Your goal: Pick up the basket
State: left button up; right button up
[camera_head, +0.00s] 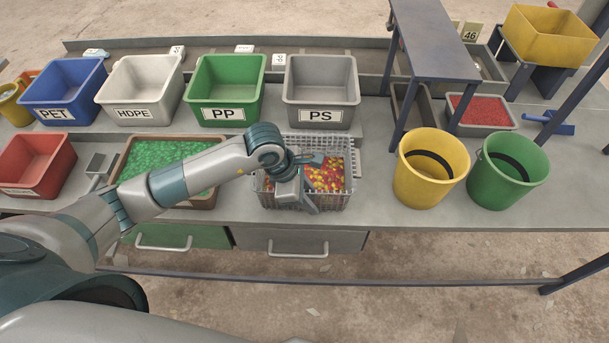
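The basket (348,190) is a grey lattice crate holding red and yellow bits. It stands on the grey workbench, in front of the PS bin. My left arm reaches in from the left, and my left gripper (300,192) is at the basket's front left part, over the contents and close to the front rim. The wrist and fingers hide part of the basket's left side and front rim. I cannot tell whether the fingers are closed on the rim. My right gripper is not in view.
Behind stand blue PET (62,92), white HDPE (142,92), green PP (226,92) and grey PS (321,92) bins. A tray of green bits (165,158) is left of the basket. Yellow (425,170) and green (505,172) buckets stand right. Drawers lie below the bench edge.

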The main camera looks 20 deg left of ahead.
pick_arm(q)
grip_shut()
jog(key=shift+w+r, duration=0.1)
dwell(1.2)
